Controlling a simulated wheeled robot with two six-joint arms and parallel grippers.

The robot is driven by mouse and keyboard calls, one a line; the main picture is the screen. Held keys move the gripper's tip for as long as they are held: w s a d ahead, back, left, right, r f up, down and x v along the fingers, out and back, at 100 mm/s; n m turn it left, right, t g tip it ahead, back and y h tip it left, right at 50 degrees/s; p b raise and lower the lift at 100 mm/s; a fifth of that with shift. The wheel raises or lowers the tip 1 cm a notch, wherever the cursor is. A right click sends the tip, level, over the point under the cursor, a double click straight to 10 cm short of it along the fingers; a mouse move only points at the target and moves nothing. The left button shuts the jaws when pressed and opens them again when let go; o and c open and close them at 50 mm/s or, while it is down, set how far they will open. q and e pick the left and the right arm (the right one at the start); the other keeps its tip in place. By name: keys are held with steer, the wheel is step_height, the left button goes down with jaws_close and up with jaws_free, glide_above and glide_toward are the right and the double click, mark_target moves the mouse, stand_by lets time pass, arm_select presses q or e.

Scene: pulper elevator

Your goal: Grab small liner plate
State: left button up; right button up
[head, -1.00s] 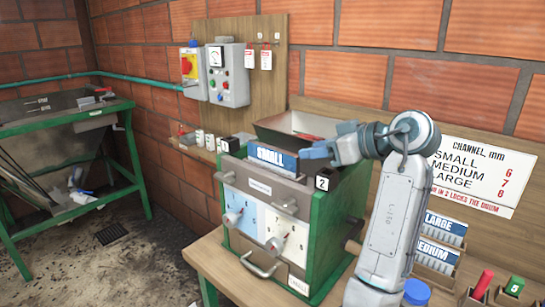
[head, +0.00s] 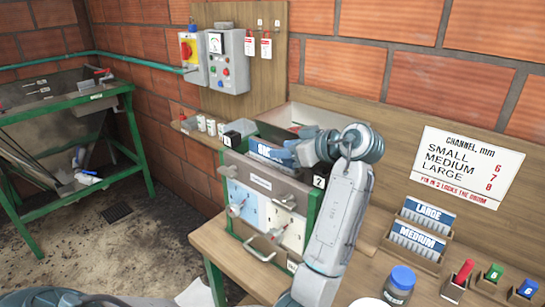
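The small liner plate (head: 266,150) is blue with a white label, partly covered so only the start of its word reads. It stands upright in the top of the green-sided pulper (head: 311,215).
Large (head: 429,213) and medium (head: 417,237) liner plates stand in wooden holders to the right. A blue-lidded jar (head: 399,286) and small red and green items (head: 493,274) are near the front right. A metal hopper (head: 308,115) rises behind the pulper. A green-framed trough (head: 65,110) stands left.

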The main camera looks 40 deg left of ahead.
arm_select(q)
steer(key=shift+a+f, duration=0.25)
steer(key=shift+a, duration=0.3)
steer(key=shift+d, duration=0.15)
jaws_close()
steer(key=shift+r, duration=0.1)
